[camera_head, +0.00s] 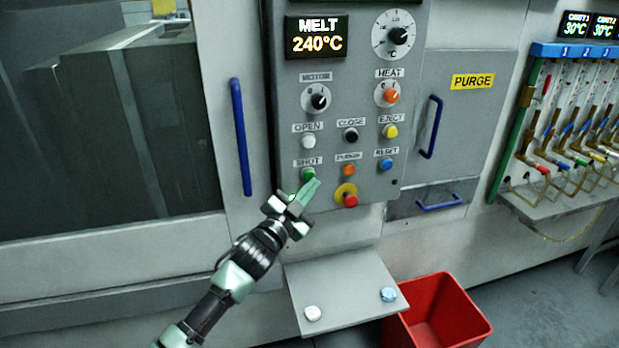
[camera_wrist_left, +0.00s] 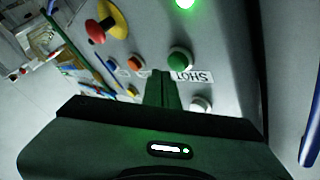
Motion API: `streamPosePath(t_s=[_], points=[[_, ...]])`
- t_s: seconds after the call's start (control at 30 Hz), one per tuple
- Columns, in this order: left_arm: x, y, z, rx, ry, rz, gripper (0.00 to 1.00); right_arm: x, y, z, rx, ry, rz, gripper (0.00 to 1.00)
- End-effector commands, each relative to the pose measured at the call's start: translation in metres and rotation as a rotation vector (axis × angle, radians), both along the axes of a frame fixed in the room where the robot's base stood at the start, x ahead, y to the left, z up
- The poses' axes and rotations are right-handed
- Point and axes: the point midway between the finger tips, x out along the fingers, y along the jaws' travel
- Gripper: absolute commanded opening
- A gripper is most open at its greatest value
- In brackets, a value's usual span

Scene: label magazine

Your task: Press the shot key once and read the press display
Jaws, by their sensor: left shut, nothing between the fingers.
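The press display (camera_head: 316,37) at the top of the control panel reads "MELT 240°C". The green shot key (camera_head: 308,173) sits below its SHOT label, on the panel's left side. It also shows in the left wrist view (camera_wrist_left: 180,57), beside the upside-down label. My left gripper (camera_head: 314,184) is shut and empty, its fingertips close to the shot key. In the left wrist view the fingers (camera_wrist_left: 161,74) point toward the panel beside the key; I cannot tell whether they touch it. My right gripper is out of view.
Near the key are the white open key (camera_head: 308,142), orange purge key (camera_head: 348,170) and red stop button (camera_head: 350,201) on yellow. Below are a shelf (camera_head: 345,280) with two small knobs and a red bin (camera_head: 440,315). A blue handle (camera_head: 240,137) stands left of the panel.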

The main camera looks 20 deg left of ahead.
Motion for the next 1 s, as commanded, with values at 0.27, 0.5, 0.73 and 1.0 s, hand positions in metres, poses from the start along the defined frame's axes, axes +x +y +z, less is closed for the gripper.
streamPosePath(t_s=[0.27, 0.5, 0.73, 1.0], points=[[0.0011, 0.0009, 0.0002, 0.0, 0.0, 0.0, 0.0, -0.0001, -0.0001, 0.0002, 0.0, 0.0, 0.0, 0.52], [0.007, 0.0048, 0.0006, 0.0, 0.0, 0.0, 0.0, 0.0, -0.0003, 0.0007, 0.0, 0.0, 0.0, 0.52], [0.007, 0.0047, 0.0004, 0.0, 0.0, 0.0, 0.0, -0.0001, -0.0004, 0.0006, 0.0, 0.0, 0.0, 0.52], [0.0083, 0.0057, 0.0004, 0.0, 0.0, 0.0, 0.0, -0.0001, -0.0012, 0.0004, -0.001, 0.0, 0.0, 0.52]])
